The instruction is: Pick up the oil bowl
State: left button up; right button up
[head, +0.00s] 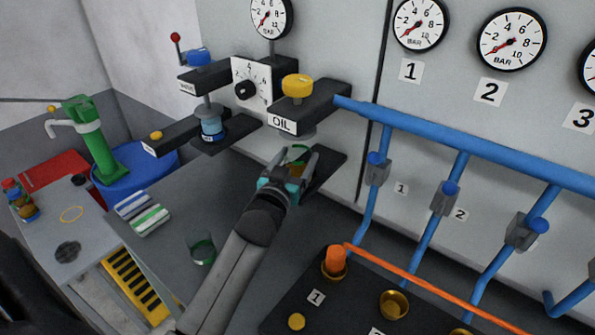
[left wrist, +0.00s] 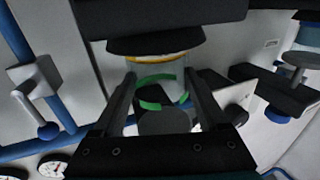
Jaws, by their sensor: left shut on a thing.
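My left gripper (head: 293,168) is at the OIL dispenser (head: 300,107), which has a yellow knob (head: 297,86). It is shut on the oil bowl, a clear glass vessel with a green band (head: 298,152). In the left wrist view the bowl (left wrist: 158,92) is upright between the two fingers, right under the dispenser's dark round outlet (left wrist: 155,42). The dark lower shelf (head: 327,172) is partly hidden behind the gripper. I cannot tell whether the bowl touches that shelf. My right gripper is not in view.
Another green-banded glass (head: 203,251) stands on the grey table, left of my forearm. A blue-knobbed dispenser (head: 200,57) holds a blue container (head: 212,128) to the left. Blue pipes (head: 455,147) and a black block with brass cups (head: 393,305) lie to the right.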

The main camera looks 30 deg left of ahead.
pick_arm(q)
jog(key=shift+r, duration=0.1)
notch_tip(320, 180, up, 4)
jog(key=shift+s+f+p, duration=0.15)
jog(key=shift+p, duration=0.35)
jog(key=v, duration=1.7)
jog(key=d+f+m+h+b, duration=0.1)
jog(key=d+f+h+b, duration=0.1)
jog(key=d, duration=0.4)
jog(key=d+f+m+h+b, duration=0.1)
jog(key=d+f+h+b, duration=0.1)
jog(key=d+f+b, duration=0.2)
jog(key=d+b, duration=0.1)
jog(key=d, duration=0.1)
jog(key=shift+d+m, duration=0.25)
jog(key=shift+m, duration=0.05)
